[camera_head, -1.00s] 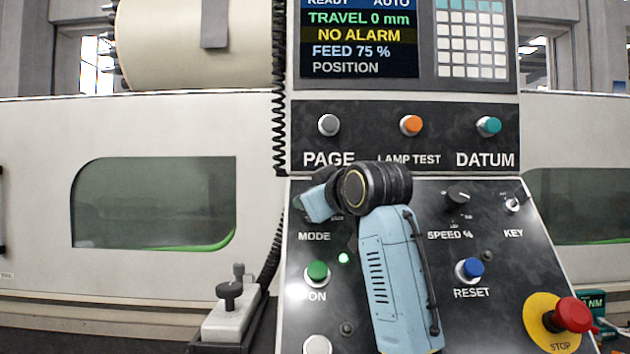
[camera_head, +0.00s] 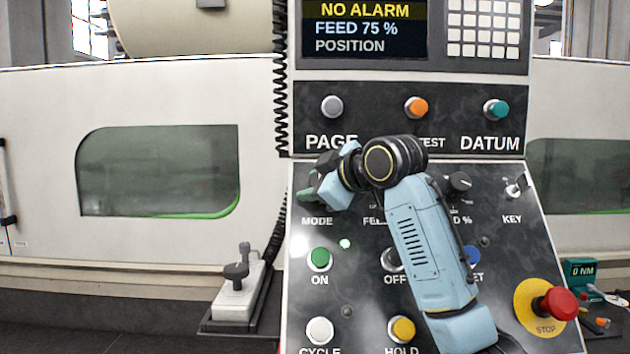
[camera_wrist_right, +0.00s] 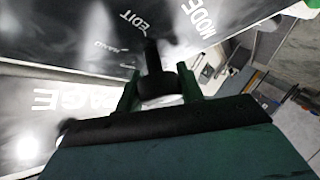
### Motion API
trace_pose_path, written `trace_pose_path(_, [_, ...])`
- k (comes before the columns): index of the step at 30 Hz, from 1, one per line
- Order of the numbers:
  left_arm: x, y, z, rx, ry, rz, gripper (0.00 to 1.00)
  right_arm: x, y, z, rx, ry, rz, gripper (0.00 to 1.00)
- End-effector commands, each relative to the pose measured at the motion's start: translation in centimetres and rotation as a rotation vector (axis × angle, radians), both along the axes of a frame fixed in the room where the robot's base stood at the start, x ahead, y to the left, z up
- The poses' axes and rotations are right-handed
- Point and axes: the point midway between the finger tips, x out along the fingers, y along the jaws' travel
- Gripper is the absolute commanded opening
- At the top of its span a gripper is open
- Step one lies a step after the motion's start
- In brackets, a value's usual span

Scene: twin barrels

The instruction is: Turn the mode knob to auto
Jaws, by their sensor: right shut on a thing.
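The black mode knob (camera_wrist_right: 153,58) shows in the right wrist view between the two green fingers of my right gripper (camera_wrist_right: 158,84). The fingers are shut on it, one on each side. The labels EDIT and HAND, and the word MODE, are printed on the panel beside it. In the head view my right gripper (camera_head: 308,186) is at the panel just above the MODE label, and the knob is hidden behind the gripper and wrist. Which label the knob points to cannot be told. My left gripper is not in view.
The sloped control panel (camera_head: 305,285) also carries a green ON button (camera_head: 320,258), a white CYCLE button (camera_head: 319,330), a yellow HOLD button (camera_head: 401,329) and a red STOP button (camera_head: 559,303). My right arm covers the panel's middle. A grey PAGE button (camera_head: 332,107) sits above.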

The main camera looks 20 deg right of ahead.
Motion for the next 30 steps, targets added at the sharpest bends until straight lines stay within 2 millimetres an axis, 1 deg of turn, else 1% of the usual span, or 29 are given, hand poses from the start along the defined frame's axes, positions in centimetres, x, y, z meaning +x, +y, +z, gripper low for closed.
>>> trace_pose_path(1, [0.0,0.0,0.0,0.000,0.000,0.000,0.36,0.0,0.2,-0.4,-0.004,0.010,0.004,0.15])
trace_pose_path(7, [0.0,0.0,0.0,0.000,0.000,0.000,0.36,0.0,0.2,-0.5,-0.004,0.011,0.005,0.15])
trace_pose_path(8, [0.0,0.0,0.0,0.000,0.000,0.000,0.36,0.0,0.2,-0.5,-0.004,0.011,0.004,0.40])
trace_pose_path(12, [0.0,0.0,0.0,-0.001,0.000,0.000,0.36,0.0,0.1,-0.3,-0.002,0.008,0.003,0.58])
trace_pose_path(20, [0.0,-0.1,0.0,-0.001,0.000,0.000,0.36,0.0,0.0,-0.2,-0.001,0.003,0.001,0.58])
trace_pose_path(23, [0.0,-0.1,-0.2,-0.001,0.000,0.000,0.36,-0.5,-0.2,0.0,-0.002,0.002,0.000,0.58])
trace_pose_path(26, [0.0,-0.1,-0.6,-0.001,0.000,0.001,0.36,-1.6,-0.7,0.4,-0.002,0.000,0.000,0.58])
trace_pose_path(30, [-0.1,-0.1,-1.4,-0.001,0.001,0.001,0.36,-4.3,-1.8,1.3,-0.003,-0.003,-0.001,0.58])
